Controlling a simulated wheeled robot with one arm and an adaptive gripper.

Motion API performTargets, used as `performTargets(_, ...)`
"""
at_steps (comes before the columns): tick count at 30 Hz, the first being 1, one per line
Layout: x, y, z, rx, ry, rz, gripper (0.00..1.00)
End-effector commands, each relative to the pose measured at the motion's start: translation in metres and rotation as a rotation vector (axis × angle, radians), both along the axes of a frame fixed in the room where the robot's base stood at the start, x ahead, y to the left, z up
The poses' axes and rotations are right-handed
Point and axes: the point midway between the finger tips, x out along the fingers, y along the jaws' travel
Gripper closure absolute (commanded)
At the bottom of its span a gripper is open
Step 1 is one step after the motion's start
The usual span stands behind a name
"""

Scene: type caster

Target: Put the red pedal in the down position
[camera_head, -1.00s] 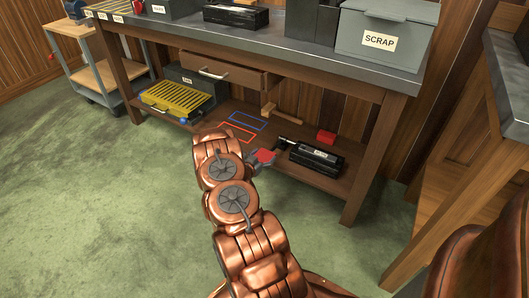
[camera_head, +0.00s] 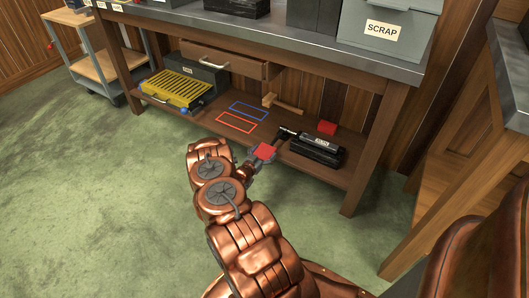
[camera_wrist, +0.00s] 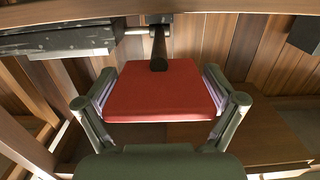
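The red pedal (camera_head: 265,152) is a flat red pad at the front edge of the bench's lower shelf. In the wrist view the pedal (camera_wrist: 160,92) fills the middle, joined by a dark arm to a shaft from the black box. My gripper (camera_head: 256,162) reaches it from the front. In the wrist view the fingers of my gripper (camera_wrist: 160,98) are closed in on the pedal's left and right sides, and the pads appear to touch its edges. The black box (camera_head: 316,152) sits on the shelf to the right of the pedal. The pedal's underside is hidden.
The lower shelf (camera_head: 215,128) also holds a red block (camera_head: 327,128), a wooden piece (camera_head: 283,104), a yellow-topped case (camera_head: 177,89) and red and blue outlines. The benchtop (camera_head: 300,45) overhangs the shelf. A second wooden bench (camera_head: 460,170) stands at right. Green floor is open at left.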

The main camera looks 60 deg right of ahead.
Motion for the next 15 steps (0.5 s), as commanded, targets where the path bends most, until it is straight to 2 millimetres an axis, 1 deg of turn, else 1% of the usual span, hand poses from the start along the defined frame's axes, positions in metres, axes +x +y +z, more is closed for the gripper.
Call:
performTargets(1,0.0,-0.003,0.002,-0.005,-0.004,-0.002,0.04)
performTargets(2,0.0,-0.003,0.002,-0.005,-0.004,-0.002,0.01)
performTargets(3,0.0,-0.002,0.002,-0.004,-0.004,-0.002,0.0)
performTargets(10,0.001,0.001,0.001,-0.003,-0.001,0.001,0.0)
performTargets(13,0.001,0.006,0.002,-0.002,-0.001,0.001,0.0)
performTargets(15,0.001,0.014,0.002,-0.001,-0.001,0.002,0.0)
